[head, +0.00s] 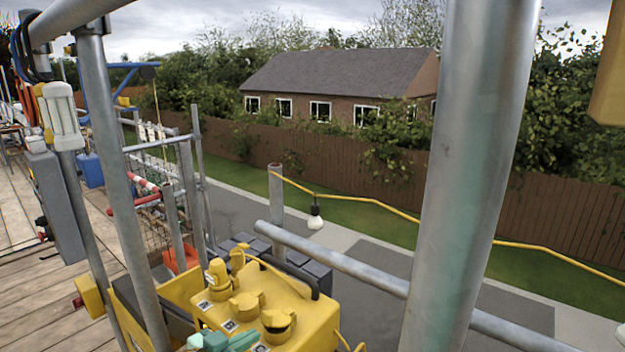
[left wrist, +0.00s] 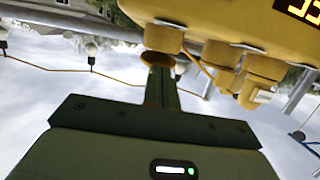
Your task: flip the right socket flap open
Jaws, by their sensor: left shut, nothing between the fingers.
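The yellow socket box (head: 305,315) stands at the lower middle of the head view, with a row of sockets on its face. The right socket flap (head: 278,320) is the nearest one. A dark gap shows under its rim, but I cannot tell how far it is lifted. A middle flap (head: 247,304) looks down, and a yellow plug (head: 217,275) sits in the far socket. My left gripper (head: 248,338) is shut and empty, just below the right flap. In the left wrist view its fingertips (left wrist: 160,72) are at the round flap (left wrist: 158,59); contact is unclear. My right gripper is out of view.
Grey scaffold poles (head: 468,180) stand close on the right and left, and a horizontal rail (head: 340,262) runs behind the box. A yellow cable with a hanging bulb (head: 315,219) crosses behind. A plank deck (head: 35,280) lies at left.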

